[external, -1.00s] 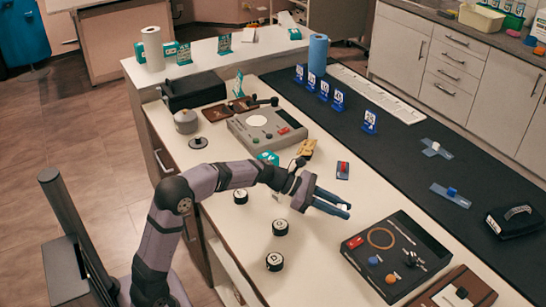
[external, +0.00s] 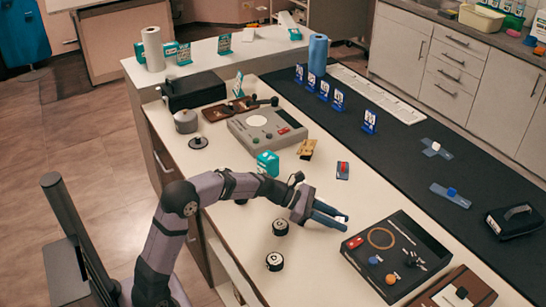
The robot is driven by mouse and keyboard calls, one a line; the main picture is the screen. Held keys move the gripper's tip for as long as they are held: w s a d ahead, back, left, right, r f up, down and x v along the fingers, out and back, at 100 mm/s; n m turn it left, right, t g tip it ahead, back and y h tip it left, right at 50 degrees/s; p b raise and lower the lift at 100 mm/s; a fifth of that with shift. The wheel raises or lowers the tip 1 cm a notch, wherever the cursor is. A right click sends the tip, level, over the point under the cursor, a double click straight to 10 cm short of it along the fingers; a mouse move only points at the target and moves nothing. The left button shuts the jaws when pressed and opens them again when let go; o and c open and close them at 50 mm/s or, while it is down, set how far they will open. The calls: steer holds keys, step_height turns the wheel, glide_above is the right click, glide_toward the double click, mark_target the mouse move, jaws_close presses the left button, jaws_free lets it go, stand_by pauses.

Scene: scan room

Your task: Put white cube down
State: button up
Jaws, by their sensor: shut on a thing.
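My gripper (external: 339,221) reaches over the white table just left of the dark panel box, fingers pointing right. It is shut on a small white cube (external: 341,217), of which only a little shows between the blue-grey fingertips. The rest of the cube is hidden by the fingers. I cannot tell its exact height above the table.
The dark panel box (external: 372,281) with knobs and an orange ring lies right of my gripper. Black round pieces (external: 280,227) stand to the left. A red-topped switch (external: 343,170) lies behind. A black mat (external: 400,160) runs along the far side, holding blue plates (external: 436,150).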

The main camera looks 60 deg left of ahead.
steer(key=shift+f, duration=0.2)
steer(key=o, duration=1)
steer(key=shift+r, duration=0.2)
steer(key=shift+s+a+r, duration=0.1)
steer(key=shift+a, duration=0.1)
steer(key=p+v, duration=0.1)
steer(key=v, duration=1)
steer(key=shift+s+a+r, duration=0.15)
steer(key=shift+s, duration=0.05)
